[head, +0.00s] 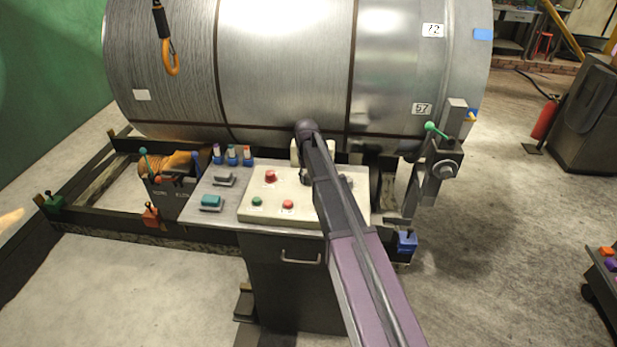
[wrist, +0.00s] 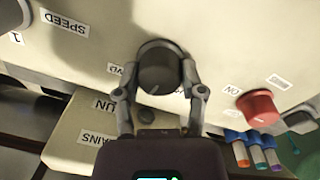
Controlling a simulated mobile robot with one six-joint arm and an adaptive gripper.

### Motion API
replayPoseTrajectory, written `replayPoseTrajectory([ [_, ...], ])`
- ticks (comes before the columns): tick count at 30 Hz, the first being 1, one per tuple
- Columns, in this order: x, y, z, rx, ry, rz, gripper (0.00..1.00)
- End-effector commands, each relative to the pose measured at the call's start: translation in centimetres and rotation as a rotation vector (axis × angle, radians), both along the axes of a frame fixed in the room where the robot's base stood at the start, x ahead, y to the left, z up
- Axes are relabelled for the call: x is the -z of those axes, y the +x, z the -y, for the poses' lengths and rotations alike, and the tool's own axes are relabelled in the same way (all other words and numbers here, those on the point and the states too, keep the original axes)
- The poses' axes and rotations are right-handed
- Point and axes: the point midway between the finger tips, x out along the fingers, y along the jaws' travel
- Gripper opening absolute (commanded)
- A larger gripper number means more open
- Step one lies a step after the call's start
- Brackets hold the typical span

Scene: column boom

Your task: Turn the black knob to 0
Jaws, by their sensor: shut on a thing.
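In the wrist view the black knob (wrist: 157,68) stands on the cream control panel (wrist: 215,75). My gripper (wrist: 159,76) has one finger on each side of it and is shut on it. A small pale mark shows on the knob's near edge, but I cannot tell which number it points to. A label beside the knob is partly hidden by a finger. In the head view my arm covers the knob and my gripper.
A red knob (wrist: 258,107) is right of my gripper in the wrist view. Another dark knob (wrist: 10,14) sits at the upper left near the SPEED label. In the head view, green (head: 257,202) and red (head: 288,204) buttons lie left of my arm; a large metal drum (head: 290,65) stands behind.

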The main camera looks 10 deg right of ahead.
Motion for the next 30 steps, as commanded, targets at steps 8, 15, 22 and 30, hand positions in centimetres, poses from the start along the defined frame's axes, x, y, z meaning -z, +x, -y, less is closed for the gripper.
replayPoseTrajectory([
  [8,0.04,-0.10,0.06,-0.083,-0.001,-0.001,0.04],
  [15,0.04,-0.11,0.06,-0.091,-0.001,-0.001,0.04],
  [22,0.04,-0.11,0.05,-0.090,-0.001,-0.001,0.73],
  [30,0.02,-0.06,0.03,-0.090,-0.001,0.000,0.87],
])
